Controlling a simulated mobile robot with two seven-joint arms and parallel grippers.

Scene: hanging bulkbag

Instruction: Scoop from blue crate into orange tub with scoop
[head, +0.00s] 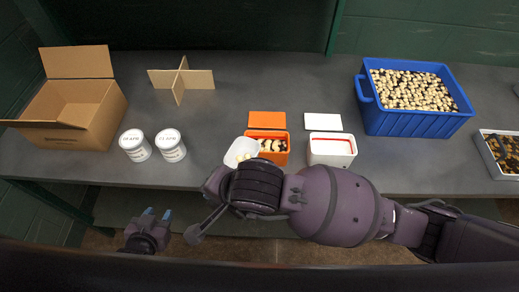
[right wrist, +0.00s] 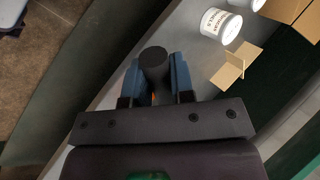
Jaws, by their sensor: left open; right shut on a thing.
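The blue crate (head: 410,124) stands at the back right, full of small pale and dark pieces. The orange tub (head: 279,157) stands front centre with some dark and pale pieces inside. The white scoop (head: 236,150) is at the tub's left edge, its bowl overlapping the rim in the picture; a few pale bits show in it. My right gripper (right wrist: 153,80) is shut on the scoop's dark round handle (right wrist: 153,60); in the head view my right arm hides the grip. My left gripper (head: 157,214) is open and empty, in front of the table's edge.
An orange lid (head: 267,120) and white lid (head: 323,122) lie behind the tubs. A white tub (head: 332,150) is right of the orange one. Two white jars (head: 170,145), a cardboard box (head: 75,100) and a cardboard divider (head: 181,79) stand left. A tray (head: 498,152) is far right.

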